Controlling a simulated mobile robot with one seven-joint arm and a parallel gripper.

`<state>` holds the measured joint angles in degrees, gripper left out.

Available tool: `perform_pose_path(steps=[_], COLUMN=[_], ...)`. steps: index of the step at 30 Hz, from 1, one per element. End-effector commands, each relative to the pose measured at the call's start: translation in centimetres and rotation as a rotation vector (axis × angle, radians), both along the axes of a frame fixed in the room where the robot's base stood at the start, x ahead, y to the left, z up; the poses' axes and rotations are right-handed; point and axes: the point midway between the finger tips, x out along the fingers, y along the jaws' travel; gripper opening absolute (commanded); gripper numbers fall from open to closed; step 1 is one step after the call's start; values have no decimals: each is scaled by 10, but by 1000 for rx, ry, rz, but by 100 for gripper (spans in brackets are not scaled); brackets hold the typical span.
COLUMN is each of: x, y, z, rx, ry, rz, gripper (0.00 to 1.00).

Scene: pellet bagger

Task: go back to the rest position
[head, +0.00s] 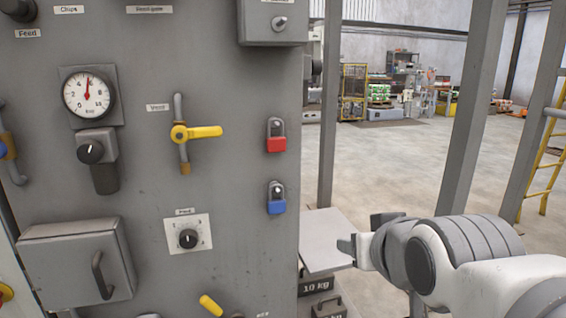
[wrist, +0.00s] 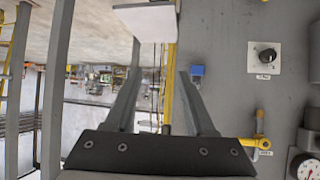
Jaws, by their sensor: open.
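My gripper (head: 361,235) is to the right of the grey machine panel (head: 245,130), near the pale flat plate (head: 325,232), in the head view. Its two fingers are apart and nothing shows between them as held. In the wrist view my gripper (wrist: 160,72) also shows open, with the panel (wrist: 225,85) on the right side of the picture, which appears upside down. The arm reaches in from the lower right. No rest position is marked in either view.
The panel carries a red padlock (head: 276,142), a blue padlock (head: 276,205), a yellow-handled valve (head: 200,132), a gauge (head: 87,93) and a knob (head: 188,239). A 10 kg weight (head: 316,287) sits below the plate. Grey posts (head: 465,110) stand at right; open floor lies behind.

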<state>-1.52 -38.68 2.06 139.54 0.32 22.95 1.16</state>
Motion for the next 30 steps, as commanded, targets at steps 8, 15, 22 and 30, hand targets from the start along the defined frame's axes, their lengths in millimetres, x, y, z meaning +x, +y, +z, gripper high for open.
perform_pose_path(steps=[8,15,22,30], x=[-92,-102,-102,-102], y=[-21,-22,-22,-22], z=[-79,-23,37,92], rx=[-10,-10,-10,-10], ry=[442,491,490,489], rz=[-41,-42,-42,-41], gripper=[55,55,55,55])
